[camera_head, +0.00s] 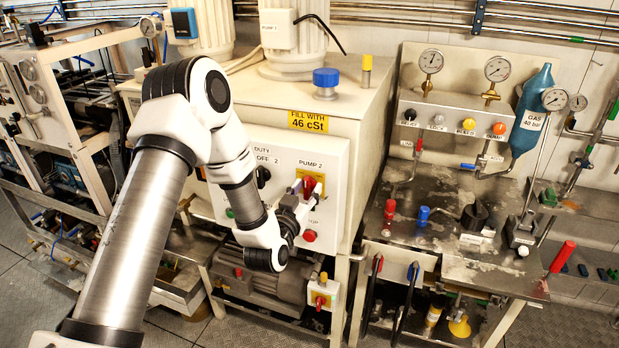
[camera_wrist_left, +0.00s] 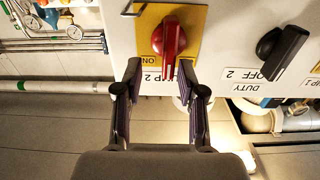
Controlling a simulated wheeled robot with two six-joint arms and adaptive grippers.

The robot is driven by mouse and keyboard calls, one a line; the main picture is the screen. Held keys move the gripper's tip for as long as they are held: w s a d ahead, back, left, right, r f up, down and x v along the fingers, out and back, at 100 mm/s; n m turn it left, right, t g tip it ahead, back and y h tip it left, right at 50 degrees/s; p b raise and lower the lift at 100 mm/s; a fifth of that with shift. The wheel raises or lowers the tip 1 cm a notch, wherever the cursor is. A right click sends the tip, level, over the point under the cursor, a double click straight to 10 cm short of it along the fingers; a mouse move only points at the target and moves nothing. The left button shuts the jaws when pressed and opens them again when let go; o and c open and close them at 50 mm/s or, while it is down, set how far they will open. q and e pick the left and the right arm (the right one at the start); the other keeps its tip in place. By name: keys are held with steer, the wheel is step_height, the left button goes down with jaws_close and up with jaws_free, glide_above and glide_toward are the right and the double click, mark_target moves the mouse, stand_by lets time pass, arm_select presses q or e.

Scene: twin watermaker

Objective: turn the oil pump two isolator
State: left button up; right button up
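The oil pump two isolator is a red rotary handle (camera_head: 309,186) on a yellow plate, on the white panel front under the PUMP 2 label. In the left wrist view the red handle (camera_wrist_left: 170,38) appears upside down, its long grip pointing toward my gripper. My left gripper (camera_head: 306,190) is at the handle, its fingers apart. In the wrist view my left gripper (camera_wrist_left: 160,68) has a fingertip on each side of the grip's end. A gap shows on the left side; contact on the right cannot be told. My right gripper is not in view.
A black selector knob (camera_wrist_left: 283,50) marked DUTY is beside the isolator. A red button (camera_head: 310,236) sits below it. A smaller red and yellow switch (camera_head: 320,299) is on a box by the motor (camera_head: 262,284). A steel bench (camera_head: 450,262) stands to the right.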

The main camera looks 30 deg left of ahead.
arm_select(q)
steer(key=shift+w+a, duration=0.75)
steer(key=shift+a, duration=0.05)
steer(key=shift+a+f, duration=0.1)
steer(key=shift+a, duration=0.1)
steer(key=shift+d, duration=0.35)
steer(key=shift+c, duration=0.6)
steer(key=shift+w+d, duration=0.1)
steer(key=shift+d, duration=0.05)
steer(key=c, duration=0.6)
steer(key=shift+a, duration=0.2)
jaws_close()
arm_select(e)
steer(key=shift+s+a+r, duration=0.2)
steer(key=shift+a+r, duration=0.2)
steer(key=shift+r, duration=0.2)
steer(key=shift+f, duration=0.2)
